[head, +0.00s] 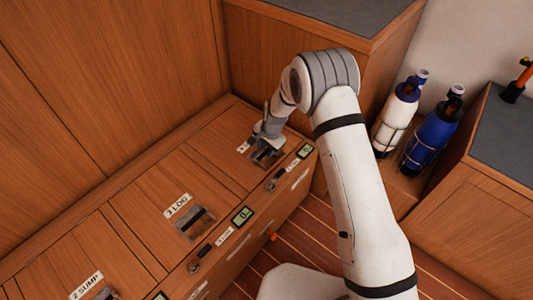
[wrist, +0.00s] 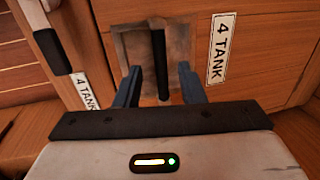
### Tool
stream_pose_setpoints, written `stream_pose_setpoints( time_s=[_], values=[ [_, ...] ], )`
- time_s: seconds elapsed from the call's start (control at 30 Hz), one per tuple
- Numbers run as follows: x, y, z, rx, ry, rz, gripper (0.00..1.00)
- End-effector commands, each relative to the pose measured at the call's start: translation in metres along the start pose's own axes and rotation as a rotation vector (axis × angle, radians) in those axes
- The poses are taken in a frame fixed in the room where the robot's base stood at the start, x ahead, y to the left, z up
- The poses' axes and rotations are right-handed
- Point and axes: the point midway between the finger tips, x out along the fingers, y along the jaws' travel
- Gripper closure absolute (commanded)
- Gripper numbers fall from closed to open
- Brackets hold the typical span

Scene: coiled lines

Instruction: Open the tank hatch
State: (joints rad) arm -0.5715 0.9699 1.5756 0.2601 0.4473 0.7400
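The tank hatch (wrist: 268,62) is a wooden panel marked by a white "4 TANK" label (wrist: 221,48) in the wrist view. A metal recess plate (wrist: 133,50) is set in it, with an upright black bar handle (wrist: 159,50) across it. My gripper (wrist: 160,80) is open, its two blue-grey fingers on either side of the bar with gaps showing. In the head view, my gripper (head: 266,148) reaches down to the recess at the bench's far end and partly hides it. The hatch (head: 222,137) looks shut, flush with the bench top.
Nearer hatches carry "3 LOG" (head: 178,206) and "2 SUMP" (head: 87,286) labels. Small displays (head: 242,216) and dark switches line the bench front. White (head: 395,120) and blue (head: 428,138) bottles stand right of my arm. A wooden wall rises behind the bench.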

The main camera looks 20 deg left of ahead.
Motion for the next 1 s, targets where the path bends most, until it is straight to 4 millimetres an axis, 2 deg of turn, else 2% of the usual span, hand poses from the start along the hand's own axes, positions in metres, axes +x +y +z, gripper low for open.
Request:
stream_pose_setpoints(
  time_s=[0.03, 0.2, 0.5, 0.93, 1.0],
  values=[
    [0.009, 0.001, 0.0, 0.0, -0.001, 0.001, 0.64],
    [0.022, 0.0, 0.0, -0.001, 0.0, 0.0, 0.64],
    [0.024, 0.0, 0.0, -0.001, 0.0, -0.001, 0.64],
    [0.024, 0.0, 0.001, -0.002, 0.0, 0.0, 0.99],
    [0.024, 0.0, 0.001, -0.002, -0.001, 0.001, 1.0]
  ],
)
